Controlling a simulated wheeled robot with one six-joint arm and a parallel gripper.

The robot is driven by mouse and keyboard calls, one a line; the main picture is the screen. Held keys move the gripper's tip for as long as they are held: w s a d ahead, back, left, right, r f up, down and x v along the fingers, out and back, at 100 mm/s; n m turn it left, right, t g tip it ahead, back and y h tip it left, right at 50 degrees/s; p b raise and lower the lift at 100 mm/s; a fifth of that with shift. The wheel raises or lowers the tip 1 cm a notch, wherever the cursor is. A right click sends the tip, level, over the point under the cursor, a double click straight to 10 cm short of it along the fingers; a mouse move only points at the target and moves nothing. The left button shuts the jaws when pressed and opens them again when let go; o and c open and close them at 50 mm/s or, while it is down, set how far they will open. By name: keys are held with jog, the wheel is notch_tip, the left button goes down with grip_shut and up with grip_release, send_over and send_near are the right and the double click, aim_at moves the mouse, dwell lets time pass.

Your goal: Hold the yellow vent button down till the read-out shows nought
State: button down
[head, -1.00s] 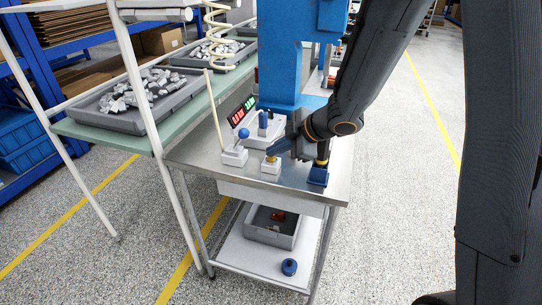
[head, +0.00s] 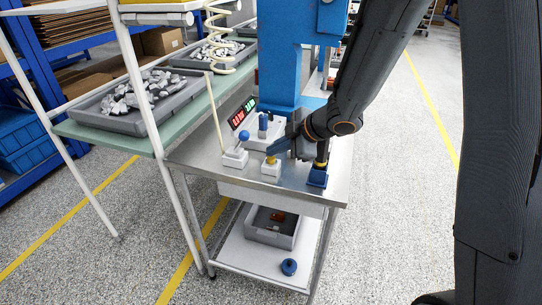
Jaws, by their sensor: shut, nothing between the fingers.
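The yellow vent button (head: 271,160) sits on a small white block (head: 270,170) on the steel bench top. The read-out (head: 242,112) behind shows red digits on the left and green on the right, too small to read.
Left of the button stands a white block (head: 235,159) with a blue ball-topped lever (head: 244,135). A blue column (head: 290,65) rises behind. The bench's front strip is clear.

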jog(key=shift+r+p, duration=0.4)
jog(key=shift+r, duration=0.05)
notch_tip(320, 180, up, 5)
jog(key=p, duration=0.5)
jog(key=shift+p, duration=0.4)
